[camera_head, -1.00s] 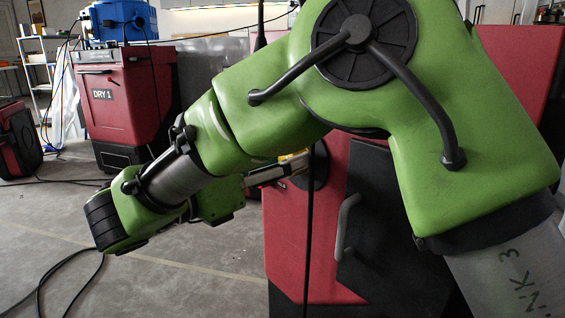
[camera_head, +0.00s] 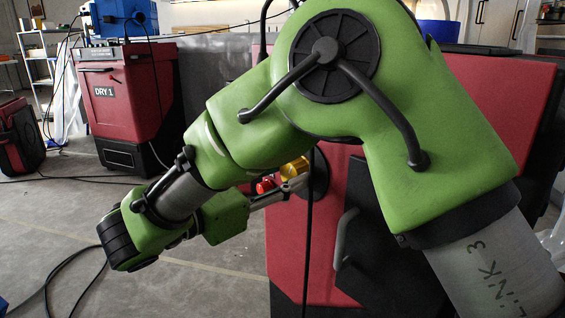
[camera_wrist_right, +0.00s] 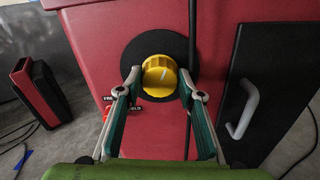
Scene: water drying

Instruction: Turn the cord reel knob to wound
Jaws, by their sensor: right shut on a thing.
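The yellow cord reel knob (camera_wrist_right: 160,76) sits on a round black disc (camera_wrist_right: 157,48) on a red machine's face in the right wrist view. A pale line on it tilts slightly from upright. It also shows in the head view (camera_head: 294,170), beside the disc. My right gripper (camera_wrist_right: 161,84) has a finger on each side of the knob and is shut on it. In the head view the right gripper's fingers are partly hidden by the knob and my green arm. My left gripper is not in view.
A small red knob (camera_head: 265,186) is left of the yellow one, near partly hidden lettering. A black panel with a grey handle (camera_wrist_right: 243,108) is at the right. A red DRY 1 machine (camera_head: 125,95) stands behind.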

